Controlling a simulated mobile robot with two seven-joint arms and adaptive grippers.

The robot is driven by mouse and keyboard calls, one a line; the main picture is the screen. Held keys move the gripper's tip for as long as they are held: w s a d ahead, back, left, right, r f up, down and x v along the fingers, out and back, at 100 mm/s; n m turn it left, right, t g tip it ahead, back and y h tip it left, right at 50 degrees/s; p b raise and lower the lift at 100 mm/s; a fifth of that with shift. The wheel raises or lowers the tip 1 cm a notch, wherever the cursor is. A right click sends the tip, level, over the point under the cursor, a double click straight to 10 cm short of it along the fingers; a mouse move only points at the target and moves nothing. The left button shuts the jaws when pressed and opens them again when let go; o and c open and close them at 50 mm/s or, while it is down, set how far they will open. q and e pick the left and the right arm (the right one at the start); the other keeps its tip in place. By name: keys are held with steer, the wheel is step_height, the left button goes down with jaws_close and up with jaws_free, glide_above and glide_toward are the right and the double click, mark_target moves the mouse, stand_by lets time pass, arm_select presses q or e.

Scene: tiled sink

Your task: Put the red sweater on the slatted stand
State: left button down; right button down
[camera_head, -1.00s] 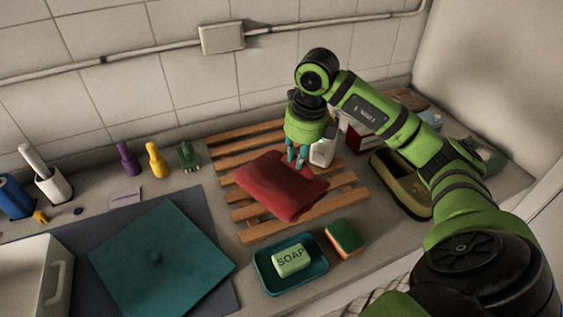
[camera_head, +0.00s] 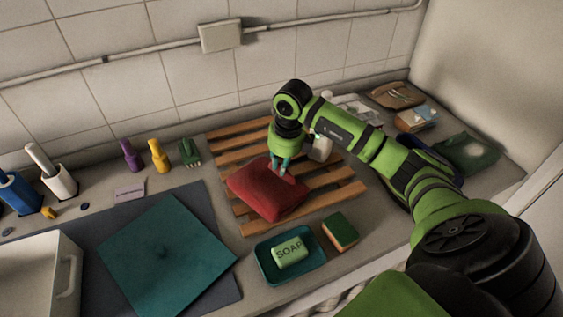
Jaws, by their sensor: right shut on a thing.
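The red sweater (camera_head: 266,191) is a folded bundle over the middle of the wooden slatted stand (camera_head: 330,192). My right gripper (camera_head: 279,168) is shut on the sweater's upper right part, with its teal fingers pointing down. The sweater looks very close to the slats; I cannot tell whether it rests on them or hangs just above. Slats show behind it, to its right and in front of it. My left gripper is not in view.
A teal dish (camera_head: 267,262) with green soap (camera_head: 290,250) and a sponge (camera_head: 340,232) lie in front of the stand. A teal cloth (camera_head: 165,255) lies on a dark mat to the left. A white bottle (camera_head: 320,148) stands behind my right gripper. The tiled wall (camera_head: 150,85) closes the back.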

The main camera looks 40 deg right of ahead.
steer(key=c, duration=1.2)
jaws_free()
steer(key=shift+f, duration=0.1)
steer(key=shift+r, duration=0.5)
step_height(320, 180, up, 11)
steer(key=s+b, duration=0.1)
steer(key=b, duration=0.1)
steer(key=shift+s+d+r, duration=0.15)
steer(key=shift+s, duration=0.25)
